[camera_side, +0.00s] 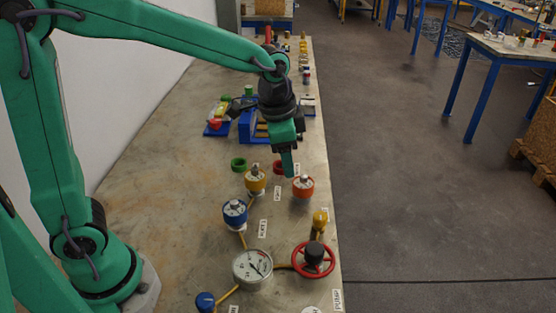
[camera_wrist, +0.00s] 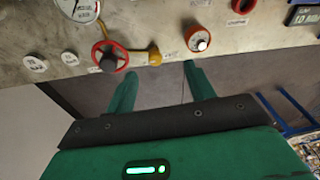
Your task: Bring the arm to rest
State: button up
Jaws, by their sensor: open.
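My gripper (camera_side: 287,163) hangs from my green arm above the right part of the bench in the side view, with its fingers pointing down. In the wrist view my gripper (camera_wrist: 161,80) has two green fingers apart with nothing between them. An orange-red flanged vessel (camera_side: 303,187) stands just below and right of it in the side view; it also shows beyond the fingertips in the wrist view (camera_wrist: 197,40). A yellow vessel (camera_side: 255,181) and a blue vessel (camera_side: 235,213) stand nearer the camera to the left. None of them is touched by the fingers, as far as I see.
A red handwheel (camera_side: 313,259), a pressure gauge (camera_side: 252,267) and a yellow knob (camera_side: 319,218) sit near the front. A green ring (camera_side: 239,164), a red ring (camera_side: 280,167) and a blue rack (camera_side: 246,126) lie behind. The bench's left side (camera_side: 160,180) is clear.

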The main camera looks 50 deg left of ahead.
jog(key=s+a+r+n+t, duration=0.1)
jog(key=s+a+r+n, duration=0.1)
jog(key=s, duration=0.6)
jog(key=s+a+r+n+t, duration=0.2)
jog(key=s+a+n, duration=0.3)
jog(key=s, duration=0.4)
jog(key=shift+a+r+n+t, duration=0.3)
jog(key=shift+a+r, duration=0.2)
jog(key=shift+a, duration=0.4)
